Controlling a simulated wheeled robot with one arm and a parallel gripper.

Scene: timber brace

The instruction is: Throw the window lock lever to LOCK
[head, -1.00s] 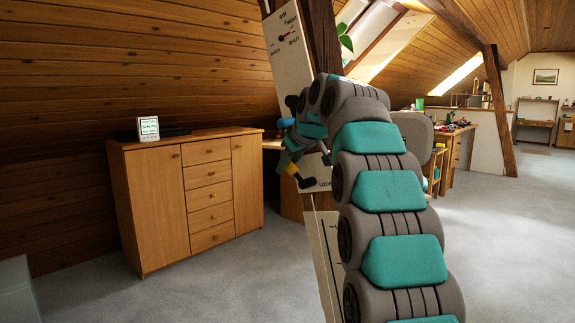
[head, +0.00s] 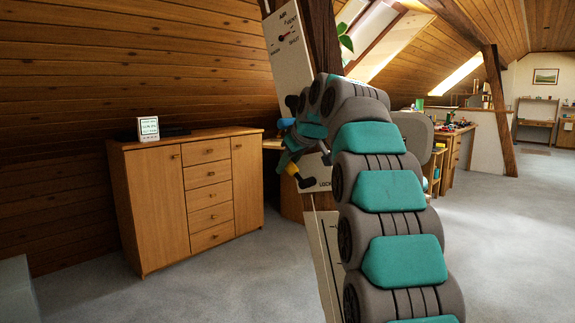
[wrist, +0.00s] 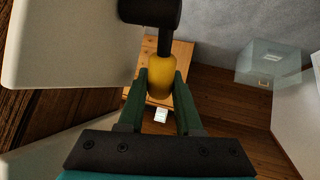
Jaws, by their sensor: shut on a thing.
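The window lock lever shows in the wrist view as a yellow grip (wrist: 160,78) on a thin black stem, joined to a black hub (wrist: 150,10) at the top. My gripper (wrist: 162,74) has its two green fingers on either side of the yellow grip, shut on it. In the head view the yellow grip (head: 291,169) shows just below my gripper (head: 288,160), beside the timber post. A pale plate (head: 318,184) marked LOCK is at the lever's lower end. My arm hides much of the plate and the lever's upper part.
An upper panel (head: 290,65) with a dial and a lower slotted panel (head: 322,235) are on the same leaning post (head: 322,40). A wooden cabinet (head: 190,190) with a small white display (head: 148,127) stands to the left. The carpet around is clear.

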